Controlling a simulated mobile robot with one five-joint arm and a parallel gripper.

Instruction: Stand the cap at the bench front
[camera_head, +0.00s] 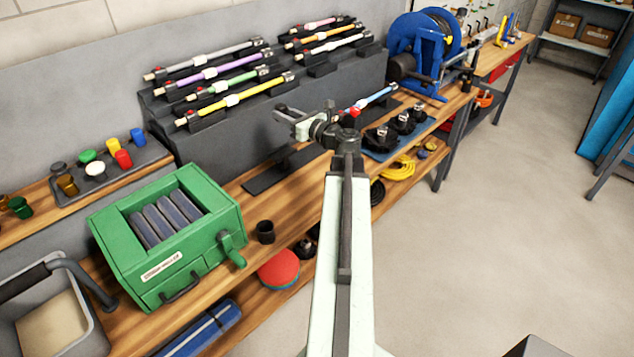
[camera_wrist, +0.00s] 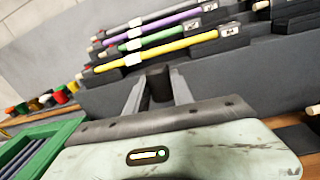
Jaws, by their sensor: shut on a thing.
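My gripper (camera_head: 284,115) is raised above the bench, in front of the grey stepped rack. In the wrist view its two fingers are shut on a small black cap (camera_wrist: 159,84), held between the fingertips. The cap is dark against the rack, and its far side is hidden. In the head view I cannot make it out clearly. The wooden bench (camera_head: 215,262) runs along below, with its front edge to the right of the green box. A separate black cup-shaped piece (camera_head: 265,232) stands upright near that front edge.
A green box (camera_head: 165,235) with dark slats stands at the left. The rack (camera_head: 250,130) holds several coloured rods. Coloured caps sit on a grey tray (camera_head: 105,172). A blue mat (camera_head: 385,150) bears black fittings.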

